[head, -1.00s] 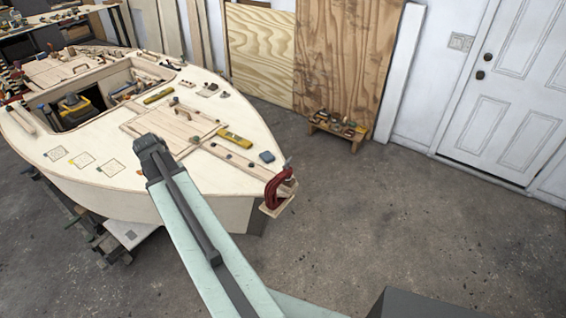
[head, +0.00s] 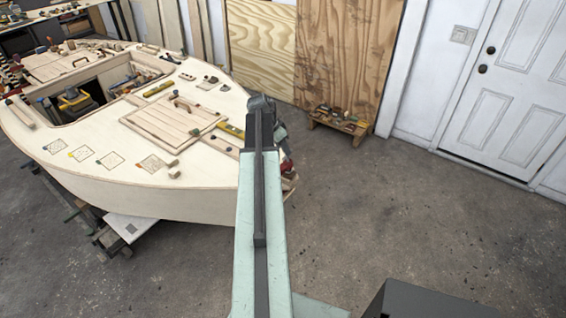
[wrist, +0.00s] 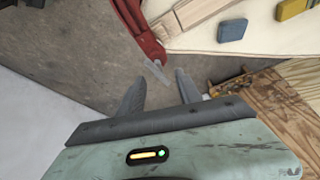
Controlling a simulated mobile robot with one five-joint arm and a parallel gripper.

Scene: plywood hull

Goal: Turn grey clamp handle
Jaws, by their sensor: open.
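The red clamp (wrist: 138,28) reaches down from the top of the wrist view. Its light grey handle (wrist: 158,73) shows at its lower end as a slanted, pale piece. My gripper (wrist: 159,74) is open, with one dark finger on each side of the handle in the picture; I cannot tell how far beyond the fingertips the handle lies. In the head view my arm covers most of the clamp at the boat's bow, and only a bit of the red clamp (head: 287,166) shows beside it. The handle is hidden there.
The pale boat deck (wrist: 262,42) carries a blue block (wrist: 232,27) and a yellow level (wrist: 291,9) near the clamp. A low wooden stool (head: 339,127) with small items stands by the plywood sheets. The concrete floor (head: 380,210) to the right is clear.

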